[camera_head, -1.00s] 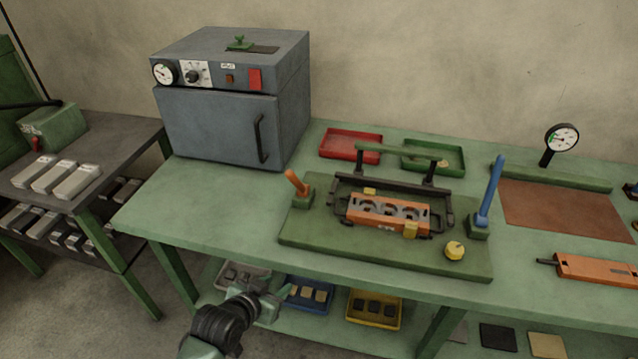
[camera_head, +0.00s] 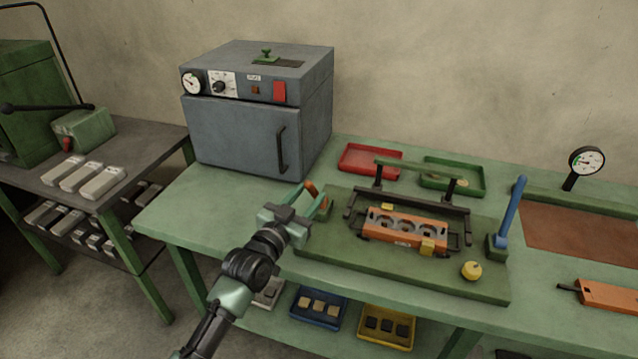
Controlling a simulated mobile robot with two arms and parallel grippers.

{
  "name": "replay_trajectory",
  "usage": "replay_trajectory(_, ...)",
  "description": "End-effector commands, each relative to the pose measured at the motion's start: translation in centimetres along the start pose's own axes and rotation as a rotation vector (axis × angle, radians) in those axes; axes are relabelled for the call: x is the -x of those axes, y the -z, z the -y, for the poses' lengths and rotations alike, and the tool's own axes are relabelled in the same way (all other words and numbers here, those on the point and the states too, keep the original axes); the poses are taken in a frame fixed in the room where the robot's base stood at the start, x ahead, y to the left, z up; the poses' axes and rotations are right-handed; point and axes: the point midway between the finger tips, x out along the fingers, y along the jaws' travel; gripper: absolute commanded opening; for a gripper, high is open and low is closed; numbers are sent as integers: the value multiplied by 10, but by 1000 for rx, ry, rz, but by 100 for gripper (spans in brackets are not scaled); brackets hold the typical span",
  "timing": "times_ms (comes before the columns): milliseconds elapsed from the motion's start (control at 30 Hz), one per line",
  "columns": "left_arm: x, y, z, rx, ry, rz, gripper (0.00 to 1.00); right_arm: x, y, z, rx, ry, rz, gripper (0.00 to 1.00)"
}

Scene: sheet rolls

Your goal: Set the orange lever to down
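The orange lever (camera_head: 311,188) stands on a small green block at the left end of the green fixture plate (camera_head: 350,262). It is raised and leans up to the left. My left gripper (camera_head: 311,199) is at the lever, its two green fingers apart on either side of it in this view. I cannot tell whether either finger touches the lever. The gripper hides part of the lever's lower end. My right gripper is not in view.
A blue lever (camera_head: 511,213) stands upright at the plate's right end. An orange block with round recesses (camera_head: 405,228) sits mid-plate under a dark frame. A yellow knob (camera_head: 471,271) is at the front right. A grey oven (camera_head: 240,135) stands behind left.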

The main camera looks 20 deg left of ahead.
Motion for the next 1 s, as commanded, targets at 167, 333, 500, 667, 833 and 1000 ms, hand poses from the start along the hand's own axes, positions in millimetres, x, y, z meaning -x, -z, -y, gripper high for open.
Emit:
replay_trajectory(167,-31,2,0,1,1,-1,40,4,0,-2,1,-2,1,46)
replay_trajectory(333,-50,1,0,0,0,1,40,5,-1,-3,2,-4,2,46)
replay_trajectory(500,-57,0,0,0,0,1,40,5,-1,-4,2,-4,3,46)
replay_trajectory(667,-57,0,0,0,0,1,40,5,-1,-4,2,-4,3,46)
replay_trajectory(833,-57,0,0,0,0,2,9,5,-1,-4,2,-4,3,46)
replay_trajectory(1000,-57,0,0,0,0,2,0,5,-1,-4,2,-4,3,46)
